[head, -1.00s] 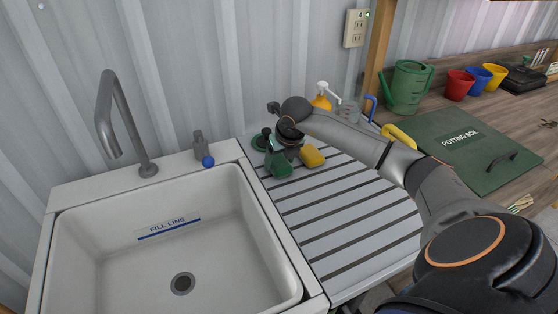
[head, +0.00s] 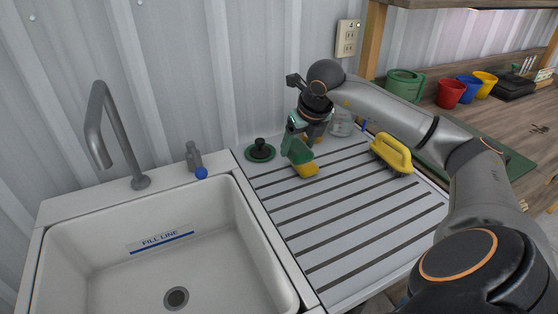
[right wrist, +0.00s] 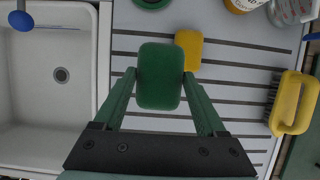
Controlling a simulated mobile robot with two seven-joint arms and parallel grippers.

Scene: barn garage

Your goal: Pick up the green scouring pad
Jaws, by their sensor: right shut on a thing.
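The green scouring pad (right wrist: 160,77) is held upright between the two green fingers of my right gripper (right wrist: 160,88) in the right wrist view. In the head view the pad (head: 297,148) hangs from my right gripper (head: 300,130) above the slatted drainboard (head: 330,225). The gripper is shut on it. A yellow sponge (head: 307,170) lies on the drainboard just below and beyond the pad, partly hidden by it; it also shows in the right wrist view (right wrist: 189,48). My left gripper is not in view.
The white sink (head: 220,215) is left of the drainboard. A green sink plug (head: 260,151) lies at the drainboard's back left. A yellow brush (head: 391,153) and a clear jar (head: 341,125) stand to the right. The front drainboard is clear.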

